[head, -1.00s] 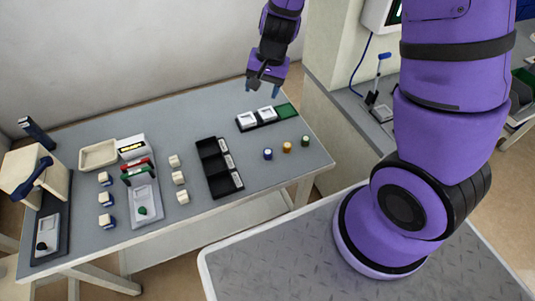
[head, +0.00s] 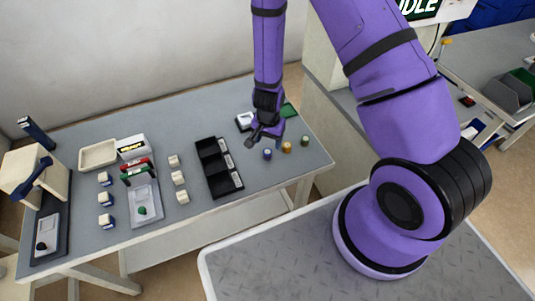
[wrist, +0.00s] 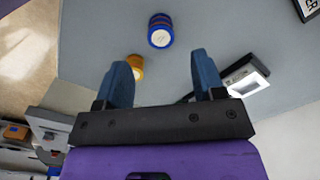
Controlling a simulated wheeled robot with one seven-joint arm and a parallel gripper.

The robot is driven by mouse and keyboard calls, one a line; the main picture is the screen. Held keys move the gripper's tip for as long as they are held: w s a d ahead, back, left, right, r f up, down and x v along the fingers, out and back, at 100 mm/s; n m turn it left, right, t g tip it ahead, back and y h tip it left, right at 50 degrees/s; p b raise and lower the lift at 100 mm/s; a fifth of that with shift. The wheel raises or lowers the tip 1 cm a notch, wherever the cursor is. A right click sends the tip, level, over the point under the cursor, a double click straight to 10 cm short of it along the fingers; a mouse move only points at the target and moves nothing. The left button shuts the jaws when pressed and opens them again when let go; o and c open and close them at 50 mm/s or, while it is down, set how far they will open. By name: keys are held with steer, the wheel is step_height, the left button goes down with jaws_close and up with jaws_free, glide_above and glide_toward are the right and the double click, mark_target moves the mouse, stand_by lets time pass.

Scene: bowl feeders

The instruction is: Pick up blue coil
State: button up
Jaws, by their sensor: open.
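The blue coil (head: 267,154) stands on the grey table, leftmost in a row of three coils. In the wrist view the blue coil (wrist: 160,31) shows its pale round top, beyond the fingertips and roughly between their lines. My gripper (head: 264,141) is above the table close to the blue coil, apart from it. In the wrist view my gripper (wrist: 160,72) has its two blue fingers spread with nothing between them.
A yellow coil (head: 287,147) and a green coil (head: 305,141) stand to the right of the blue one. A black compartment tray (head: 222,182) lies to the left. A green-and-white pad tray (head: 290,109) is behind, partly hidden by my arm.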

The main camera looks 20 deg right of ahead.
mark_target(268, 152)
steer(key=shift+s+a+f, duration=0.1)
steer(key=shift+f, duration=1.55)
steer(key=shift+a+f, duration=0.1)
steer(key=shift+f, duration=1.55)
steer(key=c, duration=1)
